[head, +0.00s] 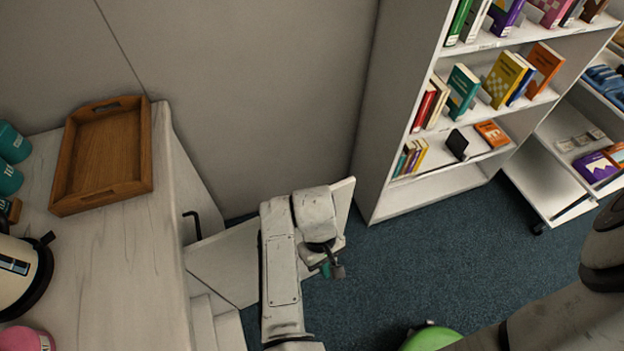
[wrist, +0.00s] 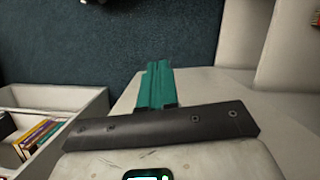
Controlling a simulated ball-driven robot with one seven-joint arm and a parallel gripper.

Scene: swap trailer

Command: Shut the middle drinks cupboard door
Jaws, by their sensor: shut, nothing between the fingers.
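A pale cupboard door (head: 228,262) stands open, sticking out from the counter's front into the room. My arm crosses in front of it and hides its middle; its far end shows beyond my wrist. I take this to be the middle drinks cupboard door, though I cannot tell for sure. My gripper (head: 333,270) is on the room side of the door, low, with its teal fingers shut and empty. Whether it touches the door is hidden. In the wrist view the teal fingers (wrist: 156,86) are together, in front of a pale panel (wrist: 205,85).
The counter (head: 120,260) carries a wooden tray (head: 100,160), teal cups (head: 8,160) and a kettle (head: 22,270). A black handle (head: 192,224) is on a pale panel beside the counter. A bookcase (head: 395,120) stands at the back. Blue carpet (head: 450,240) is open, with a green object (head: 432,338) at the front.

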